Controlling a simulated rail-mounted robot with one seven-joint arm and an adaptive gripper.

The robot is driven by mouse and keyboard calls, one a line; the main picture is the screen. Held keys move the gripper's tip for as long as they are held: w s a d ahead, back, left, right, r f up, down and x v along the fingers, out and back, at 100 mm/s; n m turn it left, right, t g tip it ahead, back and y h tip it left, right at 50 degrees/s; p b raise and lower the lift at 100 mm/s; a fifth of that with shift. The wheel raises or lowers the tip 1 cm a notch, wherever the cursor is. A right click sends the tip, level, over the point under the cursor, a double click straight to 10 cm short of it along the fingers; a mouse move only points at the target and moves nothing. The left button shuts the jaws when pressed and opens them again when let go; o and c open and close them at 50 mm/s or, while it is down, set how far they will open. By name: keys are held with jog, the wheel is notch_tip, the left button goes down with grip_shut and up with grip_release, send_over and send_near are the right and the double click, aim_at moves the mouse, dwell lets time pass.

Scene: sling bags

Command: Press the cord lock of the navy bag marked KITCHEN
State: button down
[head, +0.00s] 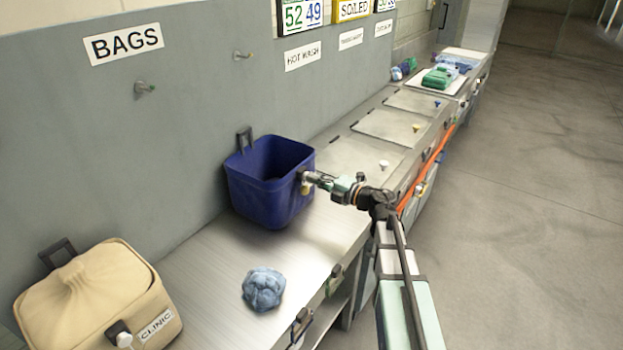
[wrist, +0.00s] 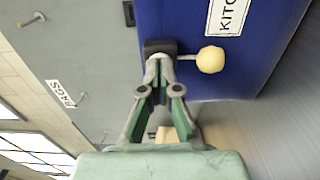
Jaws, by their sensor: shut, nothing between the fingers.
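The navy bag (head: 262,200) stands open on the steel counter, with a dark handle at its back. In the head view my gripper (head: 311,177) is at the bag's right side.
A tan bag marked CLINIC (head: 92,300) stands at front left. A crumpled blue cloth (head: 263,289) lies on the counter (head: 215,265). Wall hooks (head: 145,88) and a BAGS sign (head: 124,44) are behind. Lidded hatches with knobs (head: 390,125) run along the counter beyond.

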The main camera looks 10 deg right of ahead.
jog(key=v, duration=0.7)
dwell(0.5)
jog(key=shift+w, duration=0.1)
